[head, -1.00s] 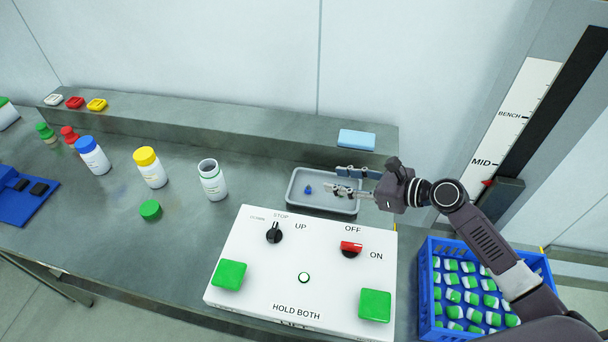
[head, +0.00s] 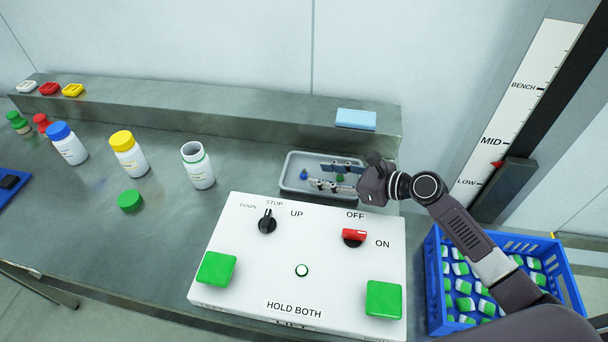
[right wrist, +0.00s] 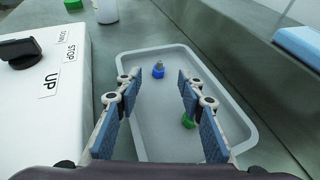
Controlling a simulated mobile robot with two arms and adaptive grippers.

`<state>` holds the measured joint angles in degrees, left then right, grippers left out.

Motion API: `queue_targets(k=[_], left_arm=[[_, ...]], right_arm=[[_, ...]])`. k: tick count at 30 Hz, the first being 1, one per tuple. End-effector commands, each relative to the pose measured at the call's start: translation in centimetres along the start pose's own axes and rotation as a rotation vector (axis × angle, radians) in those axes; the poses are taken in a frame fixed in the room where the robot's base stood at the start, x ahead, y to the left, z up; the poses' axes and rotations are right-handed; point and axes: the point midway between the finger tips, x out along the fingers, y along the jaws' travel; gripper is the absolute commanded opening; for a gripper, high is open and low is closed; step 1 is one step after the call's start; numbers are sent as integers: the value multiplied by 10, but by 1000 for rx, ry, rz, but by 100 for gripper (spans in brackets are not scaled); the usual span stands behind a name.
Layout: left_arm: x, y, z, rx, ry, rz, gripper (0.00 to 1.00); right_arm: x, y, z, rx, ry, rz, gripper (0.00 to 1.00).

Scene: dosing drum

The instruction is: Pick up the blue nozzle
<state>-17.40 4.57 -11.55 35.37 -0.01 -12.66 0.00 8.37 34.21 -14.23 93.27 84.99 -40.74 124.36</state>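The blue nozzle (head: 304,174) stands on the floor of the grey tray (head: 287,186), near its left end. It also shows in the right wrist view (right wrist: 158,70), toward the tray's far end. My right gripper (head: 319,174) is open and empty over the tray, its fingers pointing left toward the blue nozzle. In the right wrist view my right gripper (right wrist: 157,85) has its two blue-padded fingers well apart, and the nozzle appears between and beyond the tips. A green nozzle (right wrist: 188,121) lies in the tray close to the right finger. My left gripper is not in view.
A white control box (head: 250,285) with green buttons stands in front of the tray. A raised ledge (head: 240,115) behind the tray carries a light blue block (head: 356,119). An open white bottle (head: 198,168) stands left of the tray. A blue crate (head: 435,285) is at the right.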

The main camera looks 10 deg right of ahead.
Motion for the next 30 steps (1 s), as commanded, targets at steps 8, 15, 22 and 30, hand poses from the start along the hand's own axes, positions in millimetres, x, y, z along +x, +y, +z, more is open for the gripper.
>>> queue_targets(k=[8, 15, 22, 30], left_arm=[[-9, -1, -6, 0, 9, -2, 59], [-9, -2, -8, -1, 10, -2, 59], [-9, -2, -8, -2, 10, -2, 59], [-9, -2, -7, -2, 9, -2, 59]], right_arm=[[40, 2, 3, 2, -1, 0, 36], [52, 2, 1, -1, 1, 0, 36], [51, 2, 1, -1, 2, 0, 24], [51, 2, 1, 0, 2, 0, 3]])
